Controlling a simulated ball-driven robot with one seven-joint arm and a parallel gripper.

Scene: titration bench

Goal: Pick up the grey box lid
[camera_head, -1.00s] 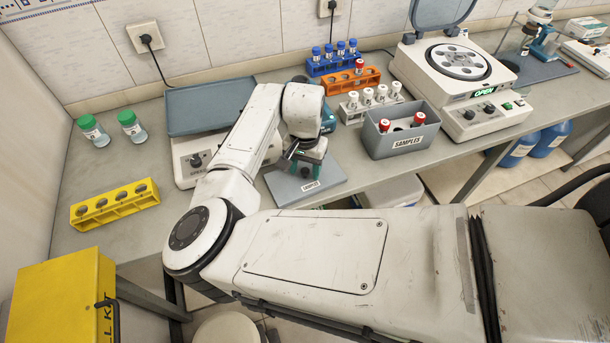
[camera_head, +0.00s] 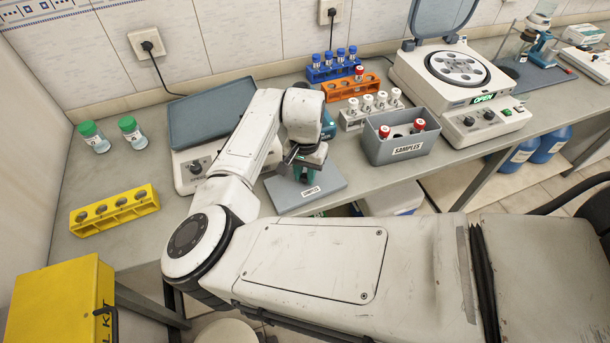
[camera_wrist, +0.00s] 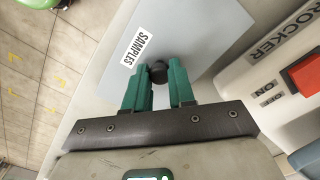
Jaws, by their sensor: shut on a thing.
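The grey box lid (camera_head: 325,187) is a flat plate with a SAMPLES label, near the front edge of the bench, below my wrist. In the wrist view the lid (camera_wrist: 195,35) shows its label and a dark round knob (camera_wrist: 158,72). My gripper (camera_wrist: 158,84) has green fingers on both sides of the knob and is shut on it. In the head view my gripper (camera_head: 303,176) is partly hidden by my wrist. The lid looks level; I cannot tell whether it is clear of the bench.
The open grey SAMPLES box (camera_head: 400,150) holds red-capped tubes, right of the lid. A rocker (camera_head: 190,165) stands close on the left. Behind are blue (camera_head: 335,72), orange (camera_head: 350,88) and white (camera_head: 350,120) tube racks. A centrifuge (camera_head: 455,85) stands further right.

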